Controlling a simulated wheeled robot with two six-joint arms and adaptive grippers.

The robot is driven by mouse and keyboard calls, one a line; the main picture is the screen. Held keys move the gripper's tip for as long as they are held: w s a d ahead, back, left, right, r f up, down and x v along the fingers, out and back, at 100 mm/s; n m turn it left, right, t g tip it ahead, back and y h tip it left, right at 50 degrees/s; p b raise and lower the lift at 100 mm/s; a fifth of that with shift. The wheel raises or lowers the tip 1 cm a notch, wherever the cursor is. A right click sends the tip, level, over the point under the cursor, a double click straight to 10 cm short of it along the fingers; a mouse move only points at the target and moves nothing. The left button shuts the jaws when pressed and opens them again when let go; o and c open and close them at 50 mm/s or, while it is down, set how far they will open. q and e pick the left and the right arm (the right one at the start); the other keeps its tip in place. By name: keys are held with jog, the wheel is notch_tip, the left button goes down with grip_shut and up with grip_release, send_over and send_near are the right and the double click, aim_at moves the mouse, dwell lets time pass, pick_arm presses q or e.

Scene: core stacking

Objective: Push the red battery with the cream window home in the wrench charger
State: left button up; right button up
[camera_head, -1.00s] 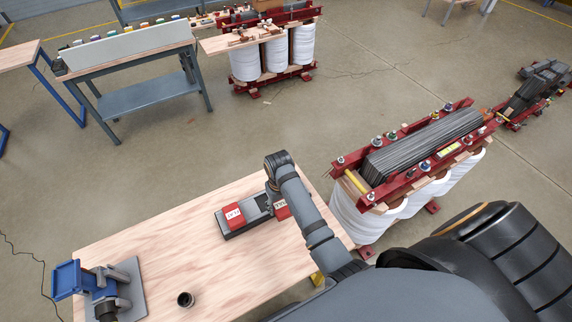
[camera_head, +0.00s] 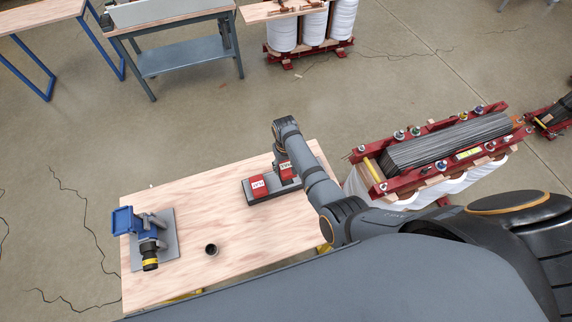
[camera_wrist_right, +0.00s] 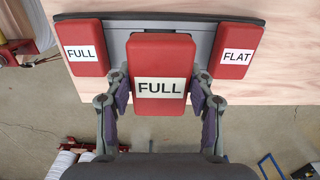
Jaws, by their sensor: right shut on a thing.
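In the right wrist view my right gripper (camera_wrist_right: 160,97) is shut on the sides of a red battery with a cream window reading FULL (camera_wrist_right: 159,62). The battery is in front of or over the middle of the grey charger (camera_wrist_right: 116,42); how deep it sits I cannot tell. A red battery marked FULL (camera_wrist_right: 83,67) is on the left of the charger and one marked FLAT (camera_wrist_right: 236,62) on the right. In the head view the charger (camera_head: 250,197) lies on the table under my right gripper (camera_head: 285,162), which is partly hidden by its arm. No wrench mark shows. My left gripper is out of view.
A blue tool (camera_head: 146,226) stands on a grey plate at the table's left, with a small black cup (camera_head: 212,249) beside it. The wooden table (camera_head: 215,215) is clear between cup and charger. A red-framed transformer core (camera_head: 440,145) stands to the right.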

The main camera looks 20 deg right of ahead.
aim_at(286, 165)
notch_tip(286, 165, down, 6)
jog(key=b, duration=0.4)
jog(key=shift+r, duration=0.15)
jog(key=shift+p, duration=0.4)
dwell(1.4)
jog(key=shift+f+b, duration=0.9)
jog(key=shift+f, duration=0.15)
jog(key=o, duration=1.5)
jog(key=shift+s, duration=0.1)
notch_tip(286, 165, up, 12)
jog(key=shift+r, duration=0.1)
